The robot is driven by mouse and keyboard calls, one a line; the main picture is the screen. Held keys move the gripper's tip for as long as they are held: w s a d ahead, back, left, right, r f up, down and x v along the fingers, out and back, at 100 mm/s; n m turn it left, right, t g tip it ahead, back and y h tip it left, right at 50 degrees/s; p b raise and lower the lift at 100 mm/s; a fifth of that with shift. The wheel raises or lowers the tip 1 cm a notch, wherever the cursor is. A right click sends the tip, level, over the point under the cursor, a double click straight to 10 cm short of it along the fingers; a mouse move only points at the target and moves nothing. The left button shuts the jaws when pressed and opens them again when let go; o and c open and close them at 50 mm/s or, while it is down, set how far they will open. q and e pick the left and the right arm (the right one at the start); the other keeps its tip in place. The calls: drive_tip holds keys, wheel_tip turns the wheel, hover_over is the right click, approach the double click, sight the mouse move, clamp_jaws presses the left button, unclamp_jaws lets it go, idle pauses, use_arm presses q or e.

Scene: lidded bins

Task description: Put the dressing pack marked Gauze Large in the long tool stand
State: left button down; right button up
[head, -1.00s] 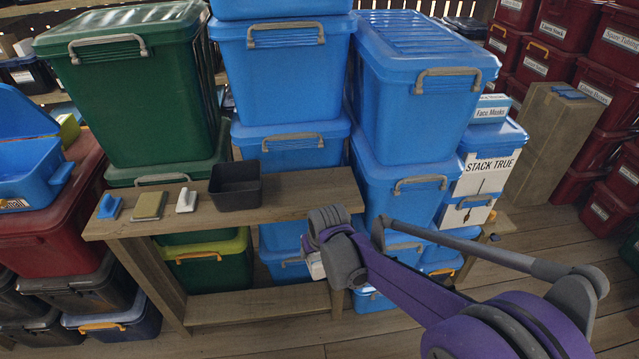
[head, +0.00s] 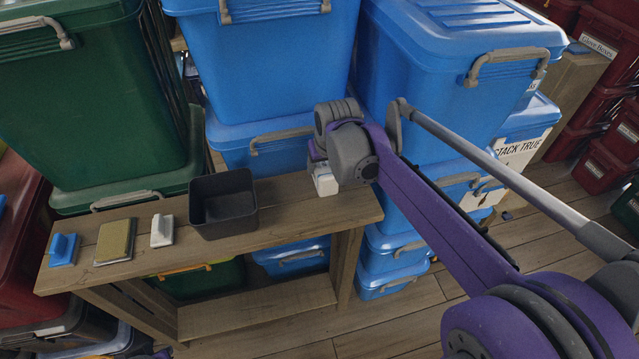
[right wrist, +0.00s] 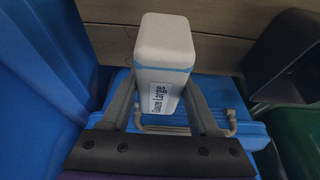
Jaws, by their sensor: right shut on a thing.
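The dressing pack (right wrist: 165,50) is a whitish block with a blue band and a label reading Gauze Large in the right wrist view. My right gripper (right wrist: 163,92) is shut on it, one finger on each side. In the head view the pack (head: 325,182) shows below my right gripper (head: 317,162), mostly hidden by the wrist. It is at the right part of the wooden stand's top (head: 275,206); I cannot tell whether it touches the wood. The stand is long and low, with a lower shelf. My left gripper is not in view.
Stacked blue boxes (head: 262,60) and green boxes (head: 90,110) stand close behind. The top right of the black bin is bare.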

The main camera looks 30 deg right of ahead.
wheel_tip(320, 180, down, 2)
drive_tip(key=shift+s+f, duration=0.1)
drive_tip(key=shift+f, duration=2.3)
drive_tip(key=shift+f+b, duration=0.2)
drive_tip(key=shift+b, duration=0.15)
drive_tip(key=o, duration=1.4)
